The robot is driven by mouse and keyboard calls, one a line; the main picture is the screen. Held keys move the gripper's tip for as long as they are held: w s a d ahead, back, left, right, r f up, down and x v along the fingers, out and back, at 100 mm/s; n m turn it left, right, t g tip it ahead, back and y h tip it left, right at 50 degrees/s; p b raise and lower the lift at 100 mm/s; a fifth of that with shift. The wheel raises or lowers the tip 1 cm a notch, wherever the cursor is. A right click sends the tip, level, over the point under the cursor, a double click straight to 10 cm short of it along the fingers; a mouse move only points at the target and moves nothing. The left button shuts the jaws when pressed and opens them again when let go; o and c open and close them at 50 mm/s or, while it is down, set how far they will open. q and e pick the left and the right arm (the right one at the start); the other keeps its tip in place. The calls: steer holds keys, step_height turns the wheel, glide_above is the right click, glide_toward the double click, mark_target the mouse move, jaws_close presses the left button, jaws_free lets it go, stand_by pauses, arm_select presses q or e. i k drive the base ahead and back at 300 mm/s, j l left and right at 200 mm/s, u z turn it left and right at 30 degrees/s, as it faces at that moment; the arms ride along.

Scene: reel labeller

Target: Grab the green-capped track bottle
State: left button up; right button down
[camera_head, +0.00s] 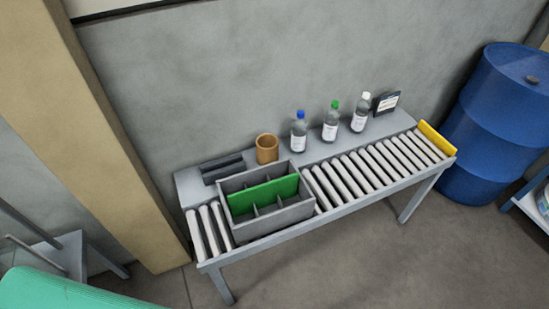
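The green-capped bottle (331,122) stands upright on the grey shelf along the back of the roller conveyor. It has a dark clear body, a white label and a green cap. It is the middle one of three similar bottles. A blue-capped bottle (299,132) stands to its left and a white-capped bottle (361,113) to its right, each apart from it. Neither of my grippers shows in the head view.
A grey divided crate (290,216) with a green panel sits on the rollers (370,165). A yellow end stop (436,138) and blue drum (500,115) are at right.

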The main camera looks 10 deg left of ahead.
mark_target(331, 126)
steer(key=i+l+u, duration=0.1)
steer(key=l, duration=0.25)
steer(key=i+l, duration=0.25)
steer(key=l, duration=0.15)
steer(key=i+l+u, duration=0.15)
steer(key=l, duration=0.2)
steer(key=i+l, duration=0.15)
steer(key=l, duration=0.25)
steer(key=i+l+u, duration=0.15)
steer(key=l, duration=0.2)
